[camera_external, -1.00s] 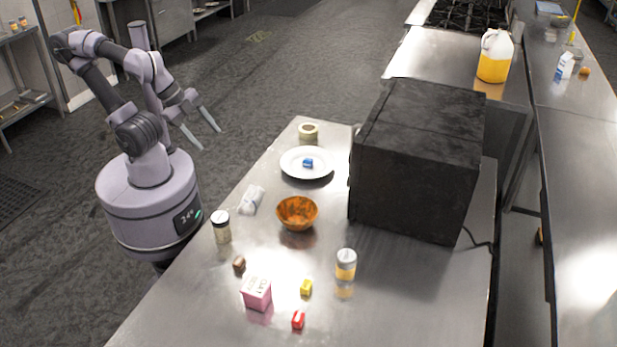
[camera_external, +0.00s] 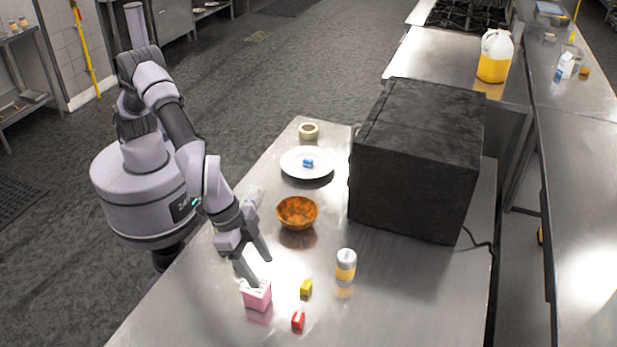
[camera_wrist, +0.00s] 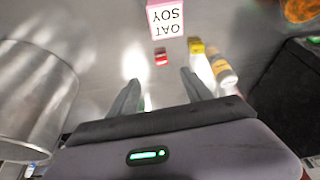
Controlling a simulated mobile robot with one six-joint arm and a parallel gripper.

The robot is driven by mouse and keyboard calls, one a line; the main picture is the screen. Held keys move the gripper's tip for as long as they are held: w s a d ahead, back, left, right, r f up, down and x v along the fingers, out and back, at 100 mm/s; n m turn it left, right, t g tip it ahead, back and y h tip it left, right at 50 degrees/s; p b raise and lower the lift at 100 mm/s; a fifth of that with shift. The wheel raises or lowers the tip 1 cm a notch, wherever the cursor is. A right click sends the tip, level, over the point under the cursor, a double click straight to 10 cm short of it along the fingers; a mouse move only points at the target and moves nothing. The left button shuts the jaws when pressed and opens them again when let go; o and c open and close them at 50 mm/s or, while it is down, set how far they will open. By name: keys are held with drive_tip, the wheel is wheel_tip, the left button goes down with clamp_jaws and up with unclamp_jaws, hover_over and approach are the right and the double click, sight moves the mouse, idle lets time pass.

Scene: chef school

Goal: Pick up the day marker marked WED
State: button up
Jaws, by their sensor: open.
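Several small coloured blocks may be day markers, but I cannot read WED on any. A red block (camera_external: 298,320) and a yellow block (camera_external: 306,288) lie on the steel table near its front. A blue block (camera_external: 308,163) lies on the white plate (camera_external: 290,172). The red block (camera_wrist: 161,57) and the yellow block (camera_wrist: 196,46) also show in the wrist view, beyond my fingertips. My gripper (camera_external: 256,268) is open and empty, above the table by the pink box (camera_external: 257,297). The brown block is hidden behind my arm.
A yellow-and-white jar (camera_external: 346,264) stands right of the yellow block. A brown bowl (camera_external: 297,213), a tape-like ring (camera_external: 308,131) and a large black box (camera_external: 415,165) stand farther back. The table's front right is clear.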

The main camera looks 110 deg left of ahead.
drive_tip(key=b, duration=0.3)
approach(298, 320)
drive_tip(key=f, duration=0.2)
drive_tip(key=s+a+f, duration=0.1)
drive_tip(key=shift+s+f, duration=0.1)
drive_tip(key=b+x, duration=0.1)
drive_tip(key=x, duration=0.5)
drive_tip(key=shift+w+b, duration=0.35)
drive_tip(key=shift+s+r, duration=0.1)
drive_tip(key=shift+r, duration=0.15)
clamp_jaws()
